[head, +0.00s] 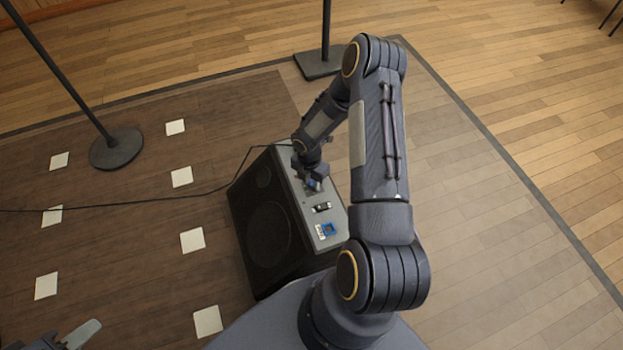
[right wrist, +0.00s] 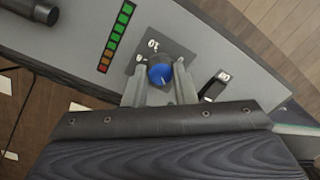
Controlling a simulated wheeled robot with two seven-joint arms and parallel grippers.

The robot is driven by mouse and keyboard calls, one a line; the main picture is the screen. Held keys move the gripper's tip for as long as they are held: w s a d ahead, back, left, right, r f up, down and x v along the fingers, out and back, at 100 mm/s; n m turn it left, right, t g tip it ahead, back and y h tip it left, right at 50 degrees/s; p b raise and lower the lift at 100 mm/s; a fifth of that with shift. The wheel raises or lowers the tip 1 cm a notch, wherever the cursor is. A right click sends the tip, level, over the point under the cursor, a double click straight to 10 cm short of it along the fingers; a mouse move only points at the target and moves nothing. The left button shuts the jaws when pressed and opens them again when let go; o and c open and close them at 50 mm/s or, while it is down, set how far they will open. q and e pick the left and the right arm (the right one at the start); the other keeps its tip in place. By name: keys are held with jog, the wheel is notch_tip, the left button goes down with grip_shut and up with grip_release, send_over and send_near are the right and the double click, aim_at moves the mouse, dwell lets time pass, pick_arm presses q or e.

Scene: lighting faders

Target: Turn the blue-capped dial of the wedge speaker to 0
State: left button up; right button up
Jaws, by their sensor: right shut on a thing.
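The black wedge speaker (head: 268,235) stands on the dark floor with its grey control panel facing up. In the right wrist view, the blue-capped dial (right wrist: 160,75) sits on a dark plate with the marks 10 and 0 beside it. A pale line shows on its cap, near the lower edge. My right gripper (head: 314,183) reaches down to the panel. In the right wrist view its two fingers (right wrist: 161,67) stand on either side of the dial, shut on it. My left gripper (head: 82,334) is at the bottom left corner, mostly cut off, far from the speaker.
A coloured level strip (right wrist: 116,38) and a small black switch (right wrist: 213,88) flank the dial. A black handle (head: 321,207) and a blue socket (head: 328,230) are nearer on the panel. A cable runs left; stand bases (head: 116,149) (head: 318,64) and white floor squares lie around.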

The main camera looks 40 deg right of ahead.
jog(key=n+p, duration=0.1)
jog(key=n, duration=0.3)
jog(key=shift+s+r+n, duration=0.1)
jog(key=shift+n, duration=0.3)
jog(key=n+p, duration=0.1)
jog(key=n, duration=0.2)
jog(key=shift+n+p, duration=0.3)
jog(key=shift+p, duration=0.05)
jog(key=n+p, duration=0.1)
jog(key=n, duration=0.3)
jog(key=shift+s+d+t+p, duration=0.1)
jog(key=shift+t+p, duration=0.2)
jog(key=shift+p, duration=0.05)
jog(key=shift+n+p, duration=0.65)
jog(key=shift+n, duration=1.45)
jog(key=o, duration=1)
